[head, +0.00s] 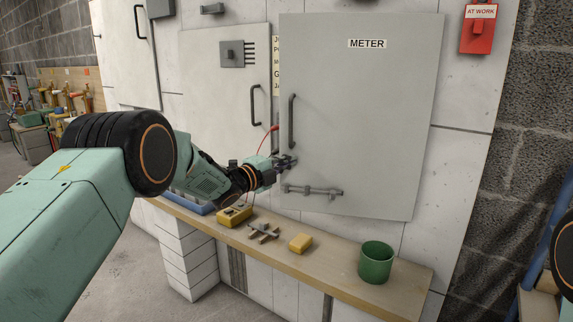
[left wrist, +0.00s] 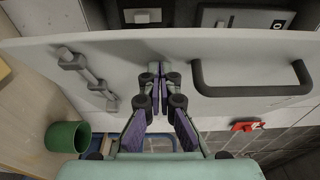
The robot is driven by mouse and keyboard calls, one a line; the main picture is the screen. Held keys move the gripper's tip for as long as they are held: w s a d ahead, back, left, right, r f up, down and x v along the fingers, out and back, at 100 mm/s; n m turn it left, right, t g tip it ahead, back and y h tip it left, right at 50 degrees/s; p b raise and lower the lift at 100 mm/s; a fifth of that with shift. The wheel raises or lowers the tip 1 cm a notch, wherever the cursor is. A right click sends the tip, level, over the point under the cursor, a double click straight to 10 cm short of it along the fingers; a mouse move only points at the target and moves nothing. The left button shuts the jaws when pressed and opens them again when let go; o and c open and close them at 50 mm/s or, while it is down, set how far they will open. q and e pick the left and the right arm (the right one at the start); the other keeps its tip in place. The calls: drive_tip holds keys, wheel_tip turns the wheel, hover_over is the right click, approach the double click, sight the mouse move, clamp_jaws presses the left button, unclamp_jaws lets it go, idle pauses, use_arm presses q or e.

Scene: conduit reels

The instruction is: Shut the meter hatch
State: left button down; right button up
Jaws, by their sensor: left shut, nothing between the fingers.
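The meter hatch (head: 365,125) is a large grey door labelled METER, with a dark bar handle (head: 291,107) near its left edge and a bolt (head: 312,191) low on its face. In the left wrist view the hatch (left wrist: 200,50) stands ajar, with a dark interior showing past its edge. The handle (left wrist: 250,90) is right of my fingers there, and the bolt (left wrist: 88,75) is left. My left gripper (head: 290,161) is shut and empty, its fingertips at the door's face near the left edge, below the handle. I cannot tell whether they touch. My right gripper is out of view.
A wooden shelf (head: 340,276) runs below the hatch. On it are a green mug (head: 376,262), a yellow block (head: 300,243), a yellow box (head: 234,215) and a small metal piece (head: 263,231). A red AT WORK box (head: 478,35) hangs at the upper right. Another closed panel (head: 215,90) is left.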

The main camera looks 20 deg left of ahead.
use_arm(q)
drive_tip(key=s+d+p+v, duration=0.1)
drive_tip(key=p+v, duration=0.3)
drive_tip(key=v, duration=0.4)
drive_tip(key=shift+d+p, duration=0.2)
drive_tip(key=shift+p, duration=0.1)
drive_tip(key=shift+s, duration=0.15)
idle(0.3)
